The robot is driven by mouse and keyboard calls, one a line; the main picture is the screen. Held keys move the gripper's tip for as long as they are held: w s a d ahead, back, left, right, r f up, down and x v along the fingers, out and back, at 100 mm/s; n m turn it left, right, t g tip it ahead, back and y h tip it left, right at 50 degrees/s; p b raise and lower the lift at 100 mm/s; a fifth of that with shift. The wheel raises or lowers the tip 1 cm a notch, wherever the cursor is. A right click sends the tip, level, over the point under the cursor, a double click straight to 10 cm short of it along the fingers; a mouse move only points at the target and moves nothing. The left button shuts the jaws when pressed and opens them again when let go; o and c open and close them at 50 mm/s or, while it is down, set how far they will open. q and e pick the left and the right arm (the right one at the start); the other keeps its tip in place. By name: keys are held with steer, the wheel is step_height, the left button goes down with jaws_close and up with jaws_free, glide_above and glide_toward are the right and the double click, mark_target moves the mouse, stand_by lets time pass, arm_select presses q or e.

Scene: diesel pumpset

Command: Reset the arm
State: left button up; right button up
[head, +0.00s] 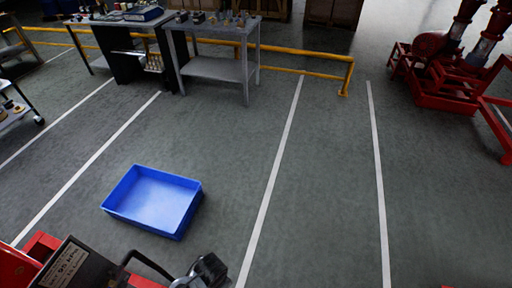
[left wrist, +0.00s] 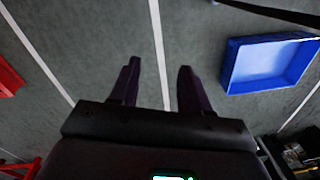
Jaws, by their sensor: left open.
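My left gripper (left wrist: 158,78) shows in the left wrist view with its two dark fingers spread apart. Nothing is between the fingers; bare grey floor and a white painted line lie beyond them. I cannot make out the left gripper clearly in the head view. My right gripper is in neither view.
An empty blue bin (head: 150,198) sits on the floor; it also shows in the left wrist view (left wrist: 265,65). Grey worktables (head: 215,68), a yellow rail (head: 305,54) and a red pumpset (head: 440,85) stand farther back. Dark and red machinery (head: 75,265) fills the lower left.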

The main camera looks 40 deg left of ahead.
arm_select(q)
step_height(320, 180, up, 42)
steer(key=w+d+m+t+h+p, duration=0.1)
steer(key=d+m+t+p, duration=0.1)
steer(key=p, duration=2.7)
steer(key=shift+d+f+m+t, duration=0.25)
steer(key=shift+d+m+t, duration=0.05)
steer(key=shift+t, duration=0.5)
